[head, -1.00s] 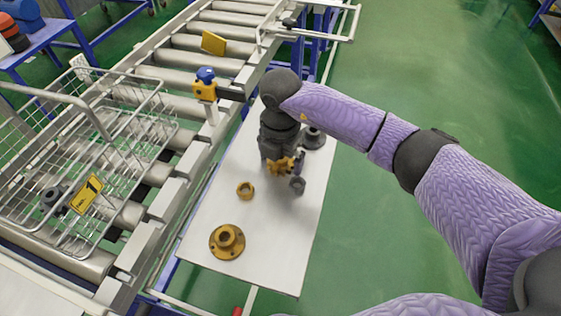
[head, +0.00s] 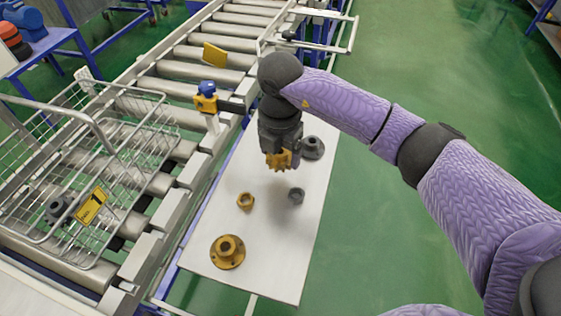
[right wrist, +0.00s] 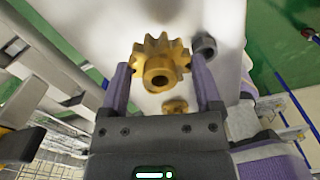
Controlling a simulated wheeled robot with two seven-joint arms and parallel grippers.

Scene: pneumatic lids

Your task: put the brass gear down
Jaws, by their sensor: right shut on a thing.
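The brass gear (head: 279,160) is held in my right gripper (head: 284,153), over the white tabletop (head: 270,274). In the right wrist view the gear (right wrist: 160,64) shows its teeth and hub bore between the two fingers of the right gripper (right wrist: 163,80). In the head view the gear appears raised above the tabletop; its exact height is hard to tell. My left gripper is not in view.
A roller conveyor with a wire basket (head: 150,150) runs along the left. The front right tabletop is clear.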

